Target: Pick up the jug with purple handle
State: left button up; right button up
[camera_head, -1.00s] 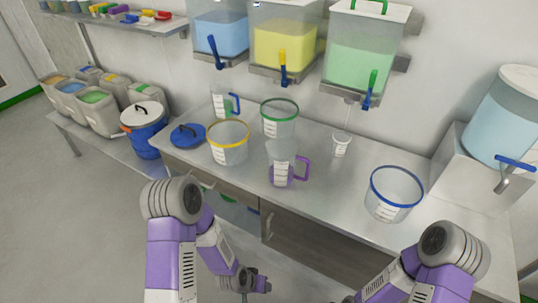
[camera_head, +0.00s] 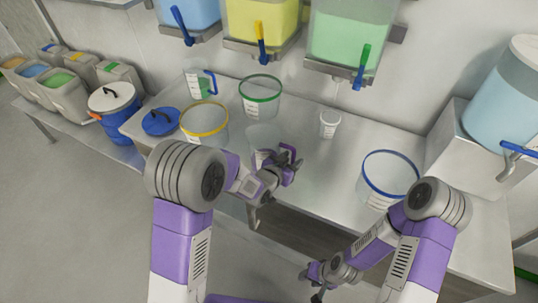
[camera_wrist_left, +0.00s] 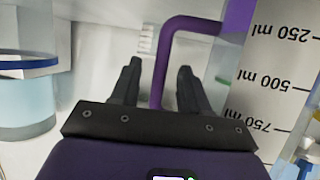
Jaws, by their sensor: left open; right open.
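The clear jug with purple handle (camera_head: 262,137) stands on the steel bench, partly hidden behind my left gripper (camera_head: 288,167). In the left wrist view its purple handle (camera_wrist_left: 183,40) shows beyond and between the fingertips, and its scale panel (camera_wrist_left: 285,70) fills the right side. My left gripper also shows in the left wrist view (camera_wrist_left: 158,78), open, with nothing gripped. I cannot tell whether the fingers touch the handle. My right gripper (camera_head: 318,280) is open and empty, low in front of the bench.
A yellow-rimmed bucket (camera_head: 204,131) and a green-rimmed bucket (camera_head: 260,98) stand left of and behind the jug. A blue-handled jug (camera_head: 199,84) is farther back. Dispensers with taps hang above.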

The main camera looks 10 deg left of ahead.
pick_arm(q)
jog(key=shift+x, duration=0.9)
jog(key=shift+c, duration=0.3)
grip_shut()
jog(key=shift+r, duration=0.1)
